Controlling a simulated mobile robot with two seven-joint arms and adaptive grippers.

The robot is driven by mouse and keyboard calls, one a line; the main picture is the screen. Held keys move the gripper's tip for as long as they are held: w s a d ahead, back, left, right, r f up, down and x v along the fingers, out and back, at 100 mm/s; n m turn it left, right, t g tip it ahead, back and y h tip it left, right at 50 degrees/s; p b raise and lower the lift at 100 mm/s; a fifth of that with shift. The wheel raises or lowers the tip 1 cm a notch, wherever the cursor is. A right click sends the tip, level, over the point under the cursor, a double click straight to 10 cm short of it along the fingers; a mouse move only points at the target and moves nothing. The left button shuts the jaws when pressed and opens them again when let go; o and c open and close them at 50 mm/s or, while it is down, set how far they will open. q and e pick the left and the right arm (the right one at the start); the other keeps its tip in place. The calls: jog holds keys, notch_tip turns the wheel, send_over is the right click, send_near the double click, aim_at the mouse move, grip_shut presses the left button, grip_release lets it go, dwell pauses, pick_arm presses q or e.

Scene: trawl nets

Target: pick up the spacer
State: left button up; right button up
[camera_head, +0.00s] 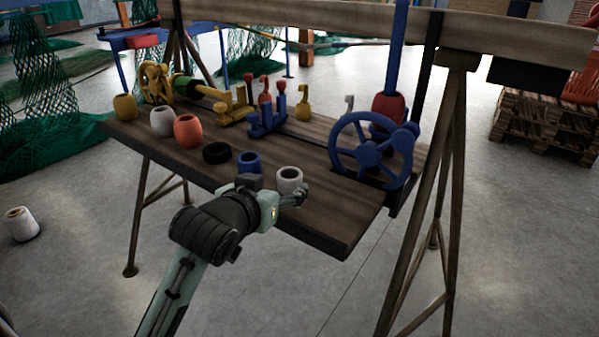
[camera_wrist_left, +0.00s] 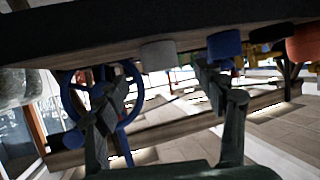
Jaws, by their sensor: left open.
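Several short hollow cylinders stand on the wooden table's near edge: a black ring (camera_head: 216,153), a blue ring (camera_head: 249,163) and a light grey ring (camera_head: 289,180). I cannot tell which one is the spacer. My left gripper (camera_head: 298,196) is at the near edge, beside the grey ring, and partly overlaps it in the head view. In the left wrist view, where the table is at the top, the open fingers (camera_wrist_left: 162,95) are spread with nothing between them. The grey ring (camera_wrist_left: 158,54) lies ahead between the fingers, and the blue ring (camera_wrist_left: 224,44) is to its right.
An orange float (camera_head: 188,130) and a white float (camera_head: 163,121) stand further left on the table (camera_head: 330,220). A blue handwheel (camera_head: 372,150) rises on the right. Blue and yellow hook fixtures (camera_head: 266,121) stand behind. The table's front right corner is clear.

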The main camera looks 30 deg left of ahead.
aim_at(285, 182)
pick_arm(q)
jog(key=shift+x, duration=0.85)
jog(key=shift+w, duration=0.4)
jog(key=x, duration=0.4)
jog(key=shift+w+f, duration=0.15)
jog(key=shift+f, duration=0.1)
jog(key=shift+w+a+f, duration=0.1)
jog(key=shift+w+f, duration=0.05)
jog(key=shift+w, duration=0.2)
jog(key=c, duration=1.2)
jog(key=shift+c, duration=0.2)
pick_arm(e)
jog(key=shift+s+d+f, duration=0.25)
jog(key=shift+s+f, duration=0.15)
jog(key=shift+s, duration=0.2)
